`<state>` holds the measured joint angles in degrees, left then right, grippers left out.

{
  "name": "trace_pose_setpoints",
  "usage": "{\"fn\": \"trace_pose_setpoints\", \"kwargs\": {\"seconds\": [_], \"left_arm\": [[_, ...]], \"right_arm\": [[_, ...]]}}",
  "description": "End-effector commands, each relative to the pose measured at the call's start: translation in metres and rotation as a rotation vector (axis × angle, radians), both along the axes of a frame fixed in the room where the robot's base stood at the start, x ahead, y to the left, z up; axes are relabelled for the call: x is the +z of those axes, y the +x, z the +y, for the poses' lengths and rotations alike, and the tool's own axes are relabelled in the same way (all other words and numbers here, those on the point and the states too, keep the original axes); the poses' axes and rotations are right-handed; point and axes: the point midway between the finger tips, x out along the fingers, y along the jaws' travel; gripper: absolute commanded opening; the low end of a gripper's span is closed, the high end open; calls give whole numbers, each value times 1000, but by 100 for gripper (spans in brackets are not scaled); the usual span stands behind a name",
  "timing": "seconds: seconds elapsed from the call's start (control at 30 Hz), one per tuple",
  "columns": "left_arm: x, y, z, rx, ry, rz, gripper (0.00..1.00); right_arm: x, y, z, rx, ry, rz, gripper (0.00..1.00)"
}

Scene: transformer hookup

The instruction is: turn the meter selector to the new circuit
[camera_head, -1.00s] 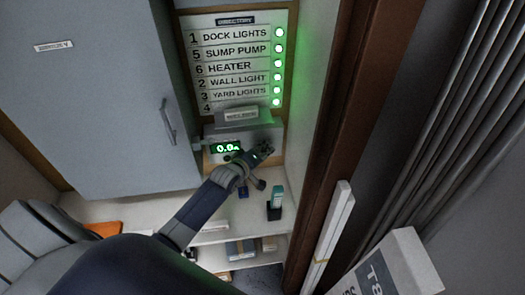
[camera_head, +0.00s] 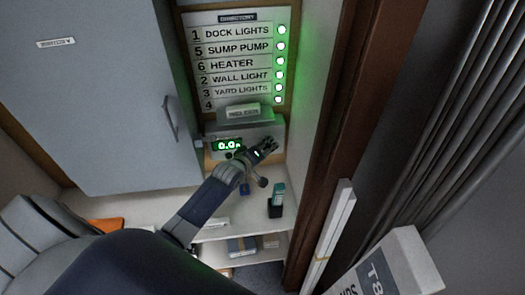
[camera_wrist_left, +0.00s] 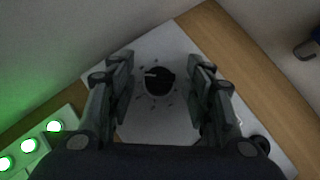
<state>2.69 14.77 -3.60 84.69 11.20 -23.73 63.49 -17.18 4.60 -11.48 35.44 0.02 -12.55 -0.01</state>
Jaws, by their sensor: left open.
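The meter (camera_head: 211,146) is a pale box below the directory board, with a green lit display (camera_head: 228,145) that seems to read 0.0. Its selector is a round black knob (camera_wrist_left: 159,81) with a light pointer mark and tick marks around it on a white face. My left gripper (camera_head: 270,146) is in front of the meter's right part and hides the knob in the head view. In the left wrist view its two fingers (camera_wrist_left: 160,84) are apart, one on each side of the knob, with clear gaps and no contact visible. My right gripper is not in view.
The directory board (camera_head: 238,62) has several green lights along its right edge. A grey cabinet door (camera_head: 100,100) stands to the left. A shelf (camera_head: 225,215) below holds a small teal item in a black holder (camera_head: 275,207). A brown door post (camera_head: 335,130) bounds the right.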

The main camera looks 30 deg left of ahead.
Motion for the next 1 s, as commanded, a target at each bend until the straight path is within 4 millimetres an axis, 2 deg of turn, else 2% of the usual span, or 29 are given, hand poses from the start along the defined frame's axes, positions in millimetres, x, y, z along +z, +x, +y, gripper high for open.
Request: {"fn": "trace_pose_setpoints", "kwargs": {"seconds": [0.27,0.5,0.7,1.0], "left_arm": [[12,-25,0,0,0,0,47],[32,-67,0,0,-1,1,47],[47,-94,1,0,-1,1,47],[54,-107,1,0,0,2,47]], "right_arm": [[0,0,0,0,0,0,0],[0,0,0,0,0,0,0],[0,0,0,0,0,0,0],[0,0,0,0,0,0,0]]}}
